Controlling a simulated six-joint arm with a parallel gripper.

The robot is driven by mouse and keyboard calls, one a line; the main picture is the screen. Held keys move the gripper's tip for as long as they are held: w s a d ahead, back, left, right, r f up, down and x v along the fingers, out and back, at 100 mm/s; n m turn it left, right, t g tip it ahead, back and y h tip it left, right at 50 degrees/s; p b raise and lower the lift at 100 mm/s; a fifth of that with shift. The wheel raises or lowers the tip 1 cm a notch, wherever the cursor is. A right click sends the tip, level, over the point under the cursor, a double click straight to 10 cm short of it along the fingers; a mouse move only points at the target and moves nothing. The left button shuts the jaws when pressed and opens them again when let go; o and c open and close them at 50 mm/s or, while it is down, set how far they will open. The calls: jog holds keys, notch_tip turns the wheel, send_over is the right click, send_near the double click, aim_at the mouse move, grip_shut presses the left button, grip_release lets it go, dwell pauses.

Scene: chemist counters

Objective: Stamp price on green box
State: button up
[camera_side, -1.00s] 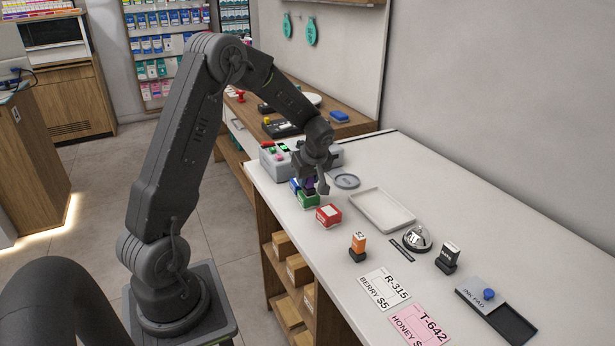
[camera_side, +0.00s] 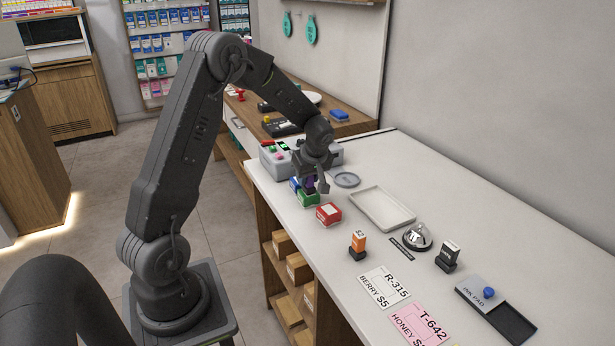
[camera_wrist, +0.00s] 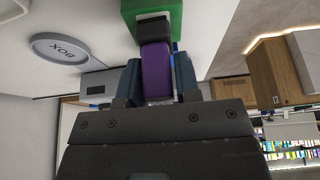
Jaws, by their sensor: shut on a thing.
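The green box (camera_side: 309,199) sits near the counter's front edge, between the blue box (camera_side: 295,185) and the red box (camera_side: 328,215). My gripper (camera_side: 317,184) is right above it, pointing down. In the wrist view my gripper (camera_wrist: 156,82) is shut on a purple stamp (camera_wrist: 156,70), with a finger on each side. The stamp's black base end is over the green box (camera_wrist: 172,12), by its pale top patch. I cannot tell whether the stamp touches the box. The stamp's printing face is hidden.
A grey round dish (camera_side: 346,180) and a white tray (camera_side: 382,207) lie to the right. An orange stamp (camera_side: 358,245), bell (camera_side: 417,238), black stamp (camera_side: 448,256) and ink pad (camera_side: 482,293) stand nearer. A grey register (camera_side: 272,163) is behind.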

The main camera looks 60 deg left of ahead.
jog(key=shift+f, duration=0.1)
jog(key=shift+r, duration=3.6)
